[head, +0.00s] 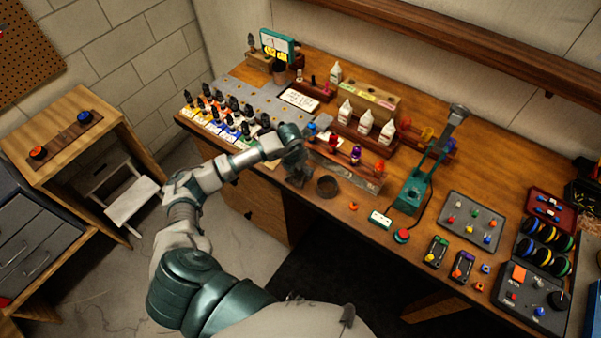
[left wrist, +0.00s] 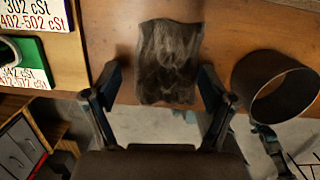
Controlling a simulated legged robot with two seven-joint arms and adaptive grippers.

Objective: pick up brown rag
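The brown rag (left wrist: 167,58) lies crumpled at the edge of the wooden bench in the left wrist view, its lower part at or over the edge. My left gripper (left wrist: 160,80) is open, with one finger on each side of the rag's lower part. I cannot tell whether the fingers touch it. In the head view my left gripper (head: 298,176) is at the bench's front edge and mostly hides the rag. My right gripper is not in view.
A dark open ring or cup (left wrist: 277,88) stands close to the right finger; it also shows in the head view (head: 327,186). Label cards (left wrist: 32,62) are at the left. Several white bottles (head: 365,122) and a green press (head: 412,190) stand farther along the bench (head: 350,222).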

